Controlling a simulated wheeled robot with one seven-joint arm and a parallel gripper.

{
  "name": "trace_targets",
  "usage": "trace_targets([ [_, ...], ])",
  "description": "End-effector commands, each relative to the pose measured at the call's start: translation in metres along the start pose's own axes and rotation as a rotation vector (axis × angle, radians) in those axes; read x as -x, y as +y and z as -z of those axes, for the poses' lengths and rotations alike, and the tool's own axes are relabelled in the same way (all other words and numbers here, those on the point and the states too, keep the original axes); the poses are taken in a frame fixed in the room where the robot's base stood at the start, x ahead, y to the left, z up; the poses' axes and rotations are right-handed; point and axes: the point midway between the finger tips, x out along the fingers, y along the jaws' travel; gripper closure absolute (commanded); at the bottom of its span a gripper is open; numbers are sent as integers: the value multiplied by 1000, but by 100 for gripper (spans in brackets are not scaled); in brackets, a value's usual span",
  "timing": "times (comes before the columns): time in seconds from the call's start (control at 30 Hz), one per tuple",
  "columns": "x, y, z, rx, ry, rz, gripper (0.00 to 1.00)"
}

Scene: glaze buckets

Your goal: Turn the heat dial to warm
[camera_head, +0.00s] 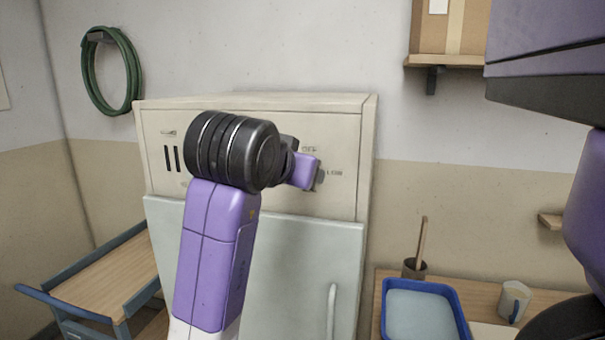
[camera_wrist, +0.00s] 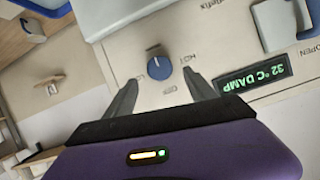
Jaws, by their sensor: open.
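The heat dial (camera_wrist: 160,68) is a round blue knob with a light pointer mark, on the cream control panel (camera_wrist: 215,60) in the wrist view. Labels around it include HOT and OFF; the picture is turned, and a further label by the left finger is too small to read. My gripper (camera_wrist: 160,78) is open, with one dark finger on each side below the knob; I cannot tell whether either touches it. In the head view my gripper (camera_head: 303,172) is in front of the cabinet's panel (camera_head: 335,148), and my wrist hides the dial.
A green display (camera_wrist: 254,78) reads 32 °C DAMP, beside a pale handle (camera_wrist: 278,24) near an OPEN label. The cabinet door (camera_head: 300,265) is below the panel. A blue tray (camera_head: 455,318) and mug (camera_head: 513,301) stand at right; a cart (camera_head: 105,280) stands at left.

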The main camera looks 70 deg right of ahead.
Motion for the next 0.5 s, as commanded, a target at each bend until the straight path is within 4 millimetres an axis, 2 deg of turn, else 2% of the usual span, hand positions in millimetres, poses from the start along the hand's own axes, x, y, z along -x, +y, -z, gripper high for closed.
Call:
trace_targets([
  [0.1,15,-1,0,0,1,2,36],
  [0.2,22,0,0,0,0,1,36],
  [0.5,24,0,0,0,-1,-2,36],
])
